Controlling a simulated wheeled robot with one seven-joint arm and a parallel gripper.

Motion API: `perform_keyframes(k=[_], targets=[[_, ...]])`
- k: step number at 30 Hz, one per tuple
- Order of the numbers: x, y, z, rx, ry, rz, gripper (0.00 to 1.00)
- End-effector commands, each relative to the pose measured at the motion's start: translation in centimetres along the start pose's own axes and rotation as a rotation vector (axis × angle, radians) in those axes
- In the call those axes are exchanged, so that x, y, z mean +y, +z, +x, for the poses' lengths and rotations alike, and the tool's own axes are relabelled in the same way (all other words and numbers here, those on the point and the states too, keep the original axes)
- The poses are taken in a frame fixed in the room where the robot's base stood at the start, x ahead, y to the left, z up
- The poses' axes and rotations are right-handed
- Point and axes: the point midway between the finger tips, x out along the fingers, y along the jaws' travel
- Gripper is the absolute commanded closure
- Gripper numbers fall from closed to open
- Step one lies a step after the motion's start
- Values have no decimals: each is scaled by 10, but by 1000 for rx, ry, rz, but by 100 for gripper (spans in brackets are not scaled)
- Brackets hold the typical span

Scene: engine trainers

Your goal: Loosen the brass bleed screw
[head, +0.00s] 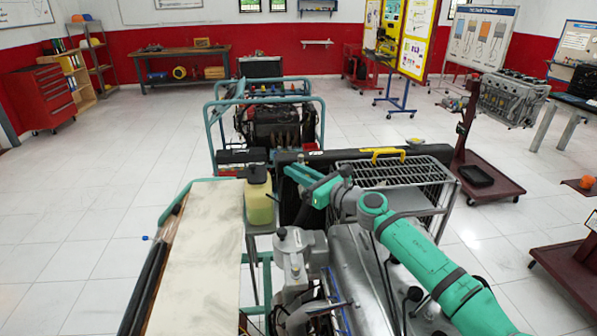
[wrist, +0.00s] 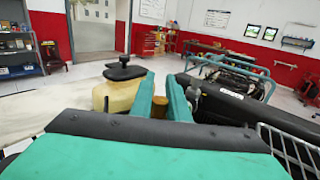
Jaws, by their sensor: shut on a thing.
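My gripper (head: 290,173) reaches left across the engine trainer, beside the black radiator edge. In the wrist view its two teal fingers (wrist: 161,88) stand on either side of a small brass-coloured piece, which looks like the brass bleed screw (wrist: 159,109). The gripper is shut on it. Only part of the screw shows between the fingers; its seat and threads are hidden. In the head view I cannot make the screw out. How far it is turned does not show.
A yellowish tank (head: 259,202) with a black cap stands just left of the gripper. A wire guard (head: 395,180) with a yellow handle is to the right. A pale panel (head: 200,250) lies left of the engine (head: 350,265). Open floor lies further left.

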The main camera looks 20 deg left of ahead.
Motion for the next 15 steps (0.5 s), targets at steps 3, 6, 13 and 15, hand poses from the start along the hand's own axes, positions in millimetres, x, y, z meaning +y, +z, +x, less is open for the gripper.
perform_keyframes(k=[3,6,13,15], targets=[[0,0,0,-2,33,2,100],[2,0,1,-1,55,1,100],[2,1,1,-2,75,1,100],[2,1,1,-2,76,0,100]])
